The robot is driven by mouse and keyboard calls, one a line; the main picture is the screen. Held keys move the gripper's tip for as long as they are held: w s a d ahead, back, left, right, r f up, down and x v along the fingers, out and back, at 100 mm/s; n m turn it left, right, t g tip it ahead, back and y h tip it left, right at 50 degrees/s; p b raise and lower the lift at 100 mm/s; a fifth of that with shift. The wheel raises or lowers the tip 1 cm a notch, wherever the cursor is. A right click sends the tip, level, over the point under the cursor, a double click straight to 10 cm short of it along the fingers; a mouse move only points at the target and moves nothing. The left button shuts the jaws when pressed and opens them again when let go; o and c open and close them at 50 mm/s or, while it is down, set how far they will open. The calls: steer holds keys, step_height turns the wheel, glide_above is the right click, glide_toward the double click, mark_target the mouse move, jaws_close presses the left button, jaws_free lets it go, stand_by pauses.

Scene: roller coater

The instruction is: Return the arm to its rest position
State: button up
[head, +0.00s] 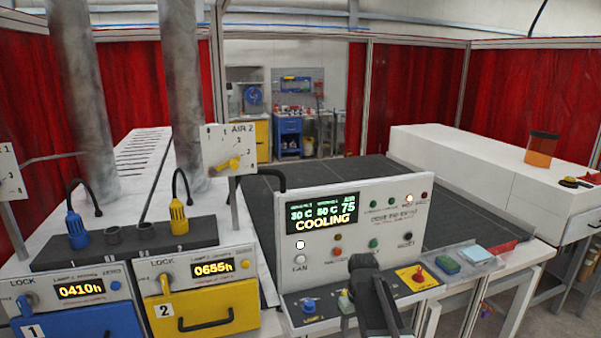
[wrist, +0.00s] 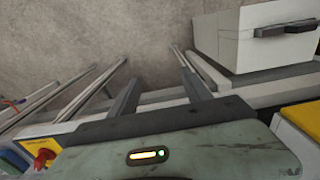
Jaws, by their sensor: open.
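My gripper (wrist: 158,84) shows in the wrist view as two dark fingers standing apart, with nothing between them. They point out over the floor and the frame rails below. In the head view a dark part of my arm rises at the bottom centre, in front of the control panel (head: 347,212). It covers some of the panel's lower ledge. I cannot make out the fingertips clearly there.
The red knob on a yellow plate (head: 418,278) is close right of my arm. Left are a yellow drawer unit (head: 205,310) and a blue one (head: 75,322). A grey box (wrist: 255,40) stands upper right in the wrist view. The dark conveyor bed (head: 340,178) lies behind the panel.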

steer(key=s+f+m+b, duration=0.3)
steer(key=s+f+b, duration=0.5)
steer(key=s, duration=0.4)
steer(key=shift+s+f+m, duration=0.2)
steer(key=shift+f+m, duration=0.2)
steer(key=shift+f, duration=0.4)
steer(key=shift+d, duration=0.1)
